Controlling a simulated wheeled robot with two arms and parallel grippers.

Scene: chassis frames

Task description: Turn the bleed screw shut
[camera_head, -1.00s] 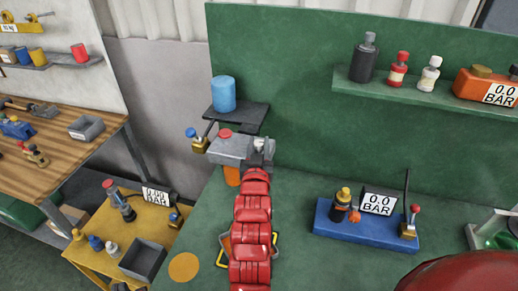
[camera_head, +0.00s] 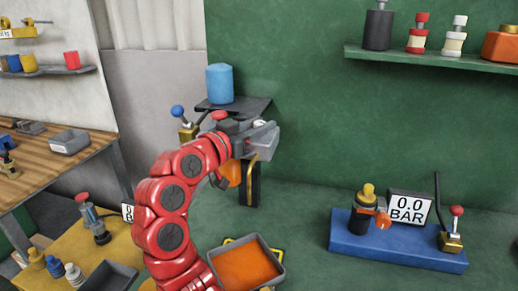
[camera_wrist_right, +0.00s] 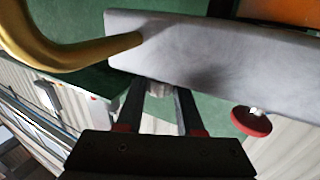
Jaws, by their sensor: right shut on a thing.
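A grey metal block (camera_head: 262,146) with a red knob (camera_head: 220,116) is mounted at the green back panel. In the right wrist view the block (camera_wrist_right: 225,50) runs across the top, with the red knob (camera_wrist_right: 250,121) at its lower edge. A small grey stub, which looks like the bleed screw (camera_wrist_right: 158,89), sticks out of the block's edge. My right gripper (camera_wrist_right: 160,95) has its two dark fingers closed around this stub. In the head view my red right arm hides the fingertips and the screw. My left gripper is not in view.
A blue cylinder (camera_head: 219,82) stands on a dark shelf above the block. A brass tube (camera_wrist_right: 75,55) curves close beside my gripper. A tray of orange fluid (camera_head: 245,266) sits below. A blue gauge base (camera_head: 395,244) stands right; the green bench between is clear.

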